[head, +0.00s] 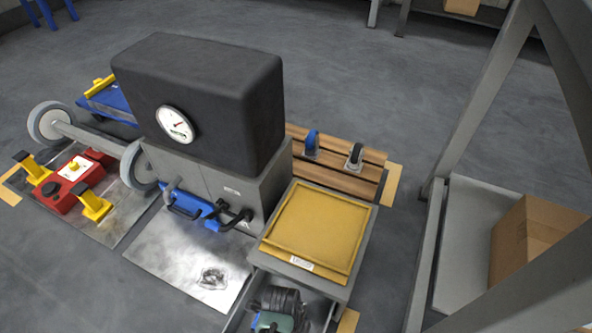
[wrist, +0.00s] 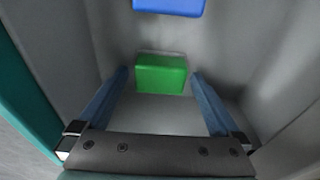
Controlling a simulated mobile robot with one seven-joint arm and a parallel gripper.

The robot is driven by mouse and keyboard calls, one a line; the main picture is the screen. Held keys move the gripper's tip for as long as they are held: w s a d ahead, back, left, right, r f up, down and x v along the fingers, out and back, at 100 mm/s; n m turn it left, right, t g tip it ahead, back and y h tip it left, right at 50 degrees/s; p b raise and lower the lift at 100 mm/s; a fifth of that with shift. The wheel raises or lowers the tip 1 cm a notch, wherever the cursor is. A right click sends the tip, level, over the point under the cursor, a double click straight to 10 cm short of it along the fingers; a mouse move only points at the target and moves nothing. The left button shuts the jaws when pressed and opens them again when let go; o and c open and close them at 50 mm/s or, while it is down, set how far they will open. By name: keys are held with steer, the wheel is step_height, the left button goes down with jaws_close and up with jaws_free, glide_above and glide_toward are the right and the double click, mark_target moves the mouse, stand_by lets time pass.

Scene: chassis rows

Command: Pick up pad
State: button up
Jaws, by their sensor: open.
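A green block (wrist: 161,77), a small pad-like piece with rounded edges, lies inside a grey walled space in the wrist view. My gripper (wrist: 160,73) is open, with one blue finger on each side of the green block. There is a small gap at each side, and I cannot tell how far the fingertips reach down beside it. A blue block (wrist: 170,5) lies beyond it, cut off by the top edge. The frames do not show for certain which piece is the pad. I cannot make out my gripper clearly in the head view.
Grey walls (wrist: 255,60) rise close on both sides of the fingers. In the head view, a grey cabinet with a yellow top (head: 315,222) stands above an open drawer (head: 318,309) holding dark and teal items. A black box with a gauge (head: 175,124) stands behind.

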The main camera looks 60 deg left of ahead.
steer(key=shift+f, duration=0.7)
steer(key=shift+r, duration=0.1)
steer(key=c, duration=1.2)
step_height(320, 180, up, 10)
steer(key=p, duration=0.7)
steer(key=shift+p, duration=0.3)
